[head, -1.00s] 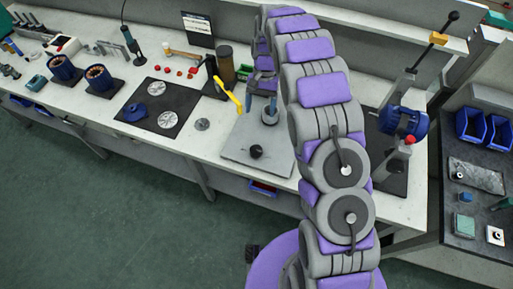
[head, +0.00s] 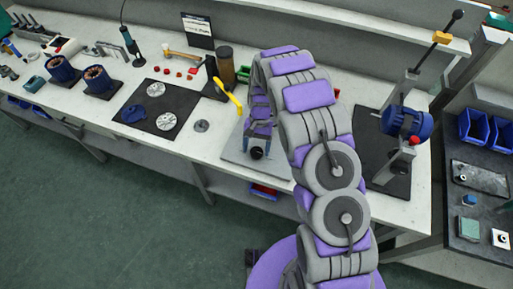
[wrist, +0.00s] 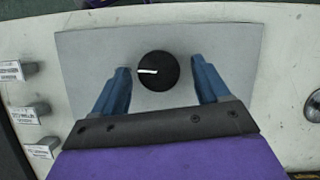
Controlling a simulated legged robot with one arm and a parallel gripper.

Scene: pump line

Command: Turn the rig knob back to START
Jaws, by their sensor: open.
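The rig knob (wrist: 158,71) is a round black knob with a white pointer line. In the wrist view its line points left. It sits on a light grey plate (wrist: 232,52) on the bench, and in the head view the knob (head: 257,153) shows at the plate's front. My gripper (wrist: 161,82) is open, with one blue finger on each side of the knob. Gaps show between the fingers and the knob, so they look apart from it. How high the fingertips are above the plate is hard to tell.
Several small labelled blocks (wrist: 30,110) stand left of the plate in the wrist view. A yellow-handled lever (head: 229,92) stands left of the plate in the head view. A blue motor on a stand (head: 405,122) is at the right.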

